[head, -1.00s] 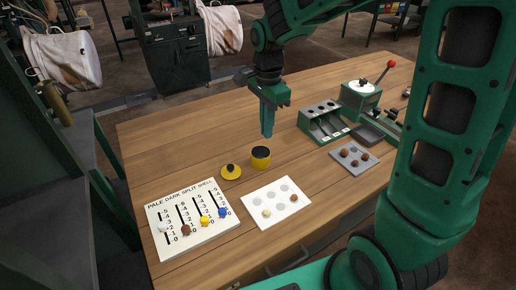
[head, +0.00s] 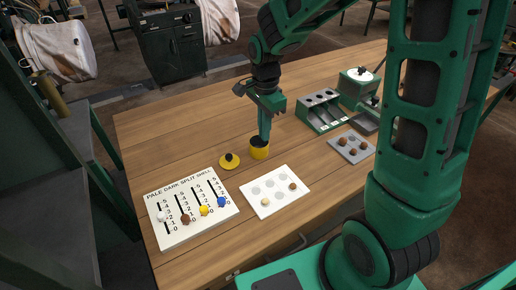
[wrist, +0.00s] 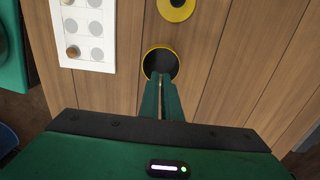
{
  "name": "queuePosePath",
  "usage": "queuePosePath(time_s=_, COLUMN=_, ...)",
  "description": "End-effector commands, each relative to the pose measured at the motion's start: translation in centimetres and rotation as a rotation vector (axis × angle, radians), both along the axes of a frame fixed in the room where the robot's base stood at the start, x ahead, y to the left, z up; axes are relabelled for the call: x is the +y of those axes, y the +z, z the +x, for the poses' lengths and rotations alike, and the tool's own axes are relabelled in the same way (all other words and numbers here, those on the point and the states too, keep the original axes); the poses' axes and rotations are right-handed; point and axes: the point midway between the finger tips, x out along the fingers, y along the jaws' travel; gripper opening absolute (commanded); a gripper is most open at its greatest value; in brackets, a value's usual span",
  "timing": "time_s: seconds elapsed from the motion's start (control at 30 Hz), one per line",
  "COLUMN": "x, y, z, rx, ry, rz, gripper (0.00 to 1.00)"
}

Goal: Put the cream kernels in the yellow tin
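The yellow tin (head: 259,153) stands open on the wooden table, its dark inside showing in the wrist view (wrist: 174,52). My gripper (head: 264,141) points down at the tin's mouth. In the wrist view its fingers (wrist: 161,82) are close together at the tin's near rim, with a narrow gap. A small tan sliver shows between them; I cannot tell whether it is a held kernel or the background. The tin's inside is too dark to show any contents.
The yellow lid (head: 229,161) with a black knob lies left of the tin. A scoreboard marked PALE DARK SPLIT SHELL (head: 190,232) lies front left. A grey spotted plate (head: 365,156) with brown kernels and a green chute box (head: 308,114) stand to the right.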

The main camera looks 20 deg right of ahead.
Motion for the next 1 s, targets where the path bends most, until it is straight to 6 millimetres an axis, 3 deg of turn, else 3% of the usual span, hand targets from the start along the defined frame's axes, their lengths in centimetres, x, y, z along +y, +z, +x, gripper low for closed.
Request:
queuePosePath(time_s=0.1, x=0.0, y=0.0, z=0.0, rx=0.000, ry=0.000, rz=0.000, gripper=0.00)
queuePosePath(time_s=0.2, x=0.0, y=0.0, z=0.0, rx=0.000, ry=0.000, rz=0.000, gripper=0.25)
queuePosePath(time_s=0.63, x=0.0, y=0.9, z=0.1, rx=-0.001, ry=0.000, rz=0.000, gripper=0.26)
queuePosePath(time_s=1.0, x=0.0, y=7.4, z=0.2, rx=-0.003, ry=0.000, rz=0.000, gripper=0.26)
